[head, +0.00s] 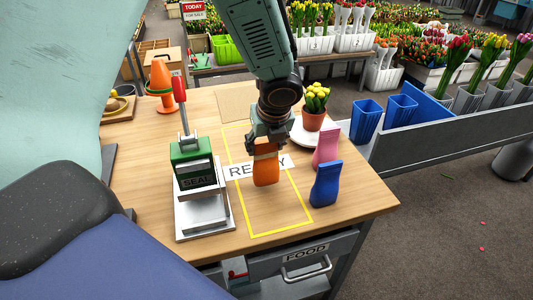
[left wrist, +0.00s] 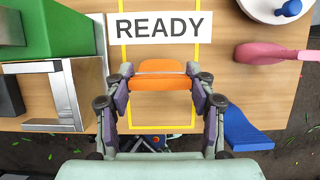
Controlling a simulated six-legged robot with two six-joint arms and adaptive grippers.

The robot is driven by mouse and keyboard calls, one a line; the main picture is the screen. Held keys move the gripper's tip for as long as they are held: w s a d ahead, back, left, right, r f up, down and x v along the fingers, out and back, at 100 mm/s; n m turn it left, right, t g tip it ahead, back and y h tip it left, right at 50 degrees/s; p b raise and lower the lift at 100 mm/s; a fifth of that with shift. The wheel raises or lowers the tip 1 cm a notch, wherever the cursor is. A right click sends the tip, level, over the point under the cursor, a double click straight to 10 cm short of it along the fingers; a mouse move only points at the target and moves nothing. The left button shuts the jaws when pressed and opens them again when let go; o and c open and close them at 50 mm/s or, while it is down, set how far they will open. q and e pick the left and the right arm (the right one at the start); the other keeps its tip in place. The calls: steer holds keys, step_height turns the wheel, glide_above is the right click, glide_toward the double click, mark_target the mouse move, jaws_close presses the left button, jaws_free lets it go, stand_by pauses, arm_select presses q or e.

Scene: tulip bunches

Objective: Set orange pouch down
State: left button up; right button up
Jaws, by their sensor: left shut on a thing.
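The orange pouch (head: 266,170) is held upright in my left gripper (head: 266,143), inside the yellow outline marked READY on the table. In the left wrist view the orange pouch (left wrist: 160,80) sits between the two fingers of my left gripper (left wrist: 160,88), which are shut on it. I cannot tell whether its bottom touches the table. The READY label (head: 256,167) is partly hidden behind the pouch. A pink pouch (head: 326,148) and a blue pouch (head: 325,184) stand to the right. My right gripper is not in view.
A green sealing press (head: 192,165) with a red handle stands left of the outline. A potted tulip (head: 314,108) on a white plate is behind, right. Blue bins (head: 366,120) stand beyond the table's right edge. The front of the yellow outline is clear.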

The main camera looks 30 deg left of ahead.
arm_select(q)
steer(key=shift+s+d+f+b, duration=0.1)
steer(key=shift+s+f+b, duration=0.1)
steer(key=shift+f, duration=0.2)
steer(key=shift+s+d+f+b, duration=0.1)
steer(key=shift+s+f, duration=0.05)
steer(key=shift+f, duration=0.25)
steer(key=shift+w+a+f, duration=0.1)
steer(key=shift+w, duration=0.2)
steer(key=o, duration=0.9)
steer(key=shift+w+a+f, duration=0.1)
steer(key=shift+w+f, duration=0.05)
steer(key=shift+c, duration=0.2)
steer(key=shift+o, duration=0.8)
steer(key=o, duration=0.3)
steer(key=shift+s+r, duration=0.3)
steer(key=shift+s, duration=0.05)
steer(key=shift+w+f, duration=0.2)
steer(key=shift+w, duration=0.1)
steer(key=p+v, duration=0.6)
steer(key=v, duration=0.6)
steer(key=shift+s, duration=0.15)
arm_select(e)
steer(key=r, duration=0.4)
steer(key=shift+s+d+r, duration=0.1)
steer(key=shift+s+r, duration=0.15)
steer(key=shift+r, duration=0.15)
